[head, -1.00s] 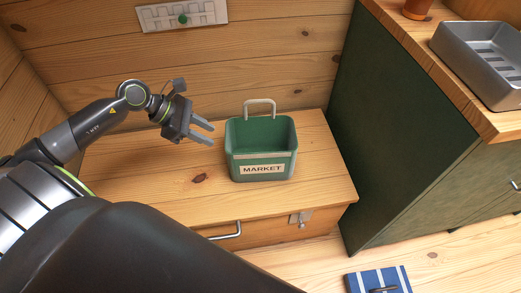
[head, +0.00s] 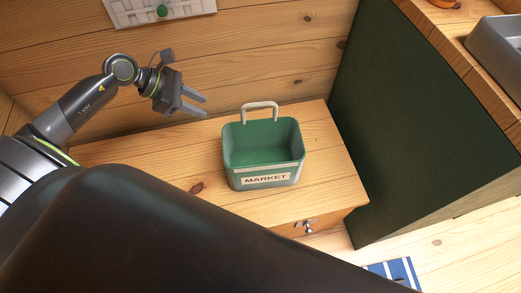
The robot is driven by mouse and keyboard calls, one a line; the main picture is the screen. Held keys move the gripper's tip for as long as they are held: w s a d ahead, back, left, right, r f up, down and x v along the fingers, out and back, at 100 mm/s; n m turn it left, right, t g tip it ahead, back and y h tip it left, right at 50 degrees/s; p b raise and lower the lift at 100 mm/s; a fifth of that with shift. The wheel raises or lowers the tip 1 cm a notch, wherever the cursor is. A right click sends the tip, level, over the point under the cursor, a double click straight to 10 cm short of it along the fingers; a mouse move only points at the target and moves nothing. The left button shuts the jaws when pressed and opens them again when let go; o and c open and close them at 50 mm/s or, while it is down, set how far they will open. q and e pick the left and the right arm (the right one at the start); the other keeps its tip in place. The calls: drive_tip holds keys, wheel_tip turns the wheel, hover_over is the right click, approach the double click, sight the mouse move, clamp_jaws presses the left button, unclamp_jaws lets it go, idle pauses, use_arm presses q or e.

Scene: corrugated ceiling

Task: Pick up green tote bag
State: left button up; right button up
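The green tote bag (head: 263,178) stands upright on the wooden drawer top, with a "MARKET" label on its front and a pale handle raised at the back. It looks empty. My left gripper (head: 203,104) is to the left of the tote and apart from it, near the back wall. Its two fingers are spread, with nothing between them, and point right. My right gripper is not in view.
The wooden drawer top (head: 325,160) is clear around the tote. A dark green cabinet side (head: 420,130) rises close on the right, with a grey tray (head: 497,58) on its counter. A blue striped thing (head: 397,270) lies on the floor.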

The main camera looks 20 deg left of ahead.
sight(244, 122)
use_arm(q)
drive_tip(key=b+x, duration=0.1)
drive_tip(key=x, duration=0.8)
drive_tip(key=shift+w+d+f, duration=0.15)
drive_tip(key=shift+d+f, duration=0.1)
drive_tip(key=shift+w+d+f, duration=0.25)
drive_tip(key=shift+d+f, duration=0.2)
drive_tip(key=x, duration=0.4)
drive_tip(key=shift+w+d+b, duration=0.15)
drive_tip(key=shift+w+b, duration=0.05)
drive_tip(key=shift+b, duration=0.2)
drive_tip(key=shift+w+d+f, duration=0.1)
drive_tip(key=shift+d+f, duration=0.05)
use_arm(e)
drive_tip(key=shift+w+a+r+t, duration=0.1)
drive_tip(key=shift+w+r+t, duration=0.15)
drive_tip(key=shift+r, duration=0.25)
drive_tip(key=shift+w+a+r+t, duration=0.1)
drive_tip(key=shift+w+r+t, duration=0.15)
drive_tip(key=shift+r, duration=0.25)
use_arm(q)
clamp_jaws()
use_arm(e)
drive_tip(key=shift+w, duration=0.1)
